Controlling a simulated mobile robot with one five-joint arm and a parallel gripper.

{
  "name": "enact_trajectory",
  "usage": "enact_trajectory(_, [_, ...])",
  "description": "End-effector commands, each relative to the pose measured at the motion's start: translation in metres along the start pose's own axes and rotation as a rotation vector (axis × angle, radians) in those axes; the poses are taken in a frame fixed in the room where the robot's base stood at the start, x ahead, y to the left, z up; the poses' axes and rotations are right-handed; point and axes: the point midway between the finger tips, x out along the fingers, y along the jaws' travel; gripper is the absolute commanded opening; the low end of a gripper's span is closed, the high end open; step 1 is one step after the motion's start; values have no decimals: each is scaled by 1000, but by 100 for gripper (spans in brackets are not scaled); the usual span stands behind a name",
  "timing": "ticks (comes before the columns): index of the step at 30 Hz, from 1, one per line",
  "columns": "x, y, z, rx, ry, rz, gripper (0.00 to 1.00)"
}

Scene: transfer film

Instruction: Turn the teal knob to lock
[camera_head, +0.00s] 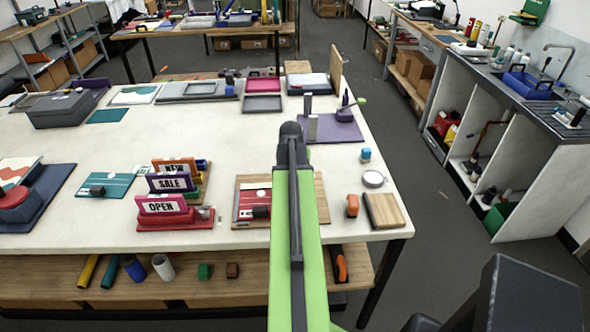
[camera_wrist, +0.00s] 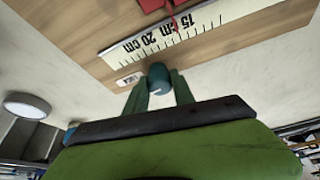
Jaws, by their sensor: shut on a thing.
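The teal knob (camera_wrist: 158,78) shows small and rounded in the wrist view, at the edge of a wooden board (camera_wrist: 250,22). My gripper (camera_wrist: 158,88) has its two green fingers on either side of the knob, shut on it. A white ruler strip (camera_wrist: 155,38) with cm marks and a small white label (camera_wrist: 129,79) lie on the board beside the knob. In the head view, a wooden board (camera_head: 322,190) with a red panel lies at the table's front. My green arm covers part of it; the knob and fingertips are hidden there.
The white table (camera_head: 225,150) holds OPEN, SALE and NEW signs (camera_head: 165,205) left of the board. An orange item (camera_head: 352,206), a round tin (camera_head: 373,178) and a wooden block (camera_head: 385,211) stand to the right. A purple fixture (camera_head: 333,127) stands behind my arm.

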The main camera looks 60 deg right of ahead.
Motion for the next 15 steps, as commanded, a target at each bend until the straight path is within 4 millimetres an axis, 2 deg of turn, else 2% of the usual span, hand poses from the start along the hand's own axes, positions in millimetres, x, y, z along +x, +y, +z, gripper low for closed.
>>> enact_trajectory(15, [0,0,1,75,-5,30,0])
